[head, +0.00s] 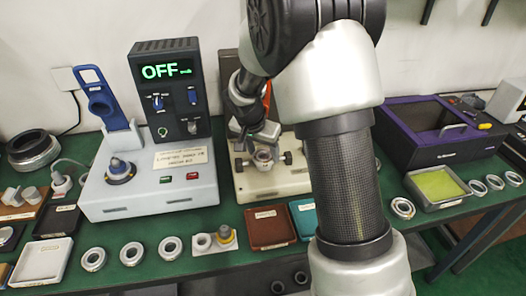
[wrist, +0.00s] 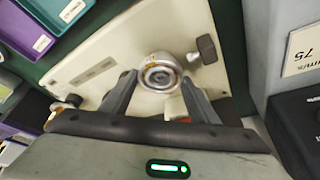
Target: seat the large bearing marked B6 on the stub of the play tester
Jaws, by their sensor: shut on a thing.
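The beige fixture with side knobs, which looks like the play tester (head: 245,184), stands at the centre of the bench in the head view. Its plate (wrist: 105,78) fills the middle of the wrist view. My gripper (wrist: 158,82) is above this plate, with its fingers on either side of a metal bearing ring (wrist: 160,67) and shut on it. The ring also shows low over the fixture in the head view (head: 264,155). The marking B6 is not readable. The stub is hidden or not distinct, so I cannot tell whether the ring is around it.
A grey machine (head: 150,192) with an OFF display stands left of the fixture. Several loose rings (head: 131,254) lie along the front edge. A brown tray (head: 270,228) and a teal tray (head: 303,217) are in front. A purple-trimmed box (head: 440,145) stands right. My arm hides the bench's middle right.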

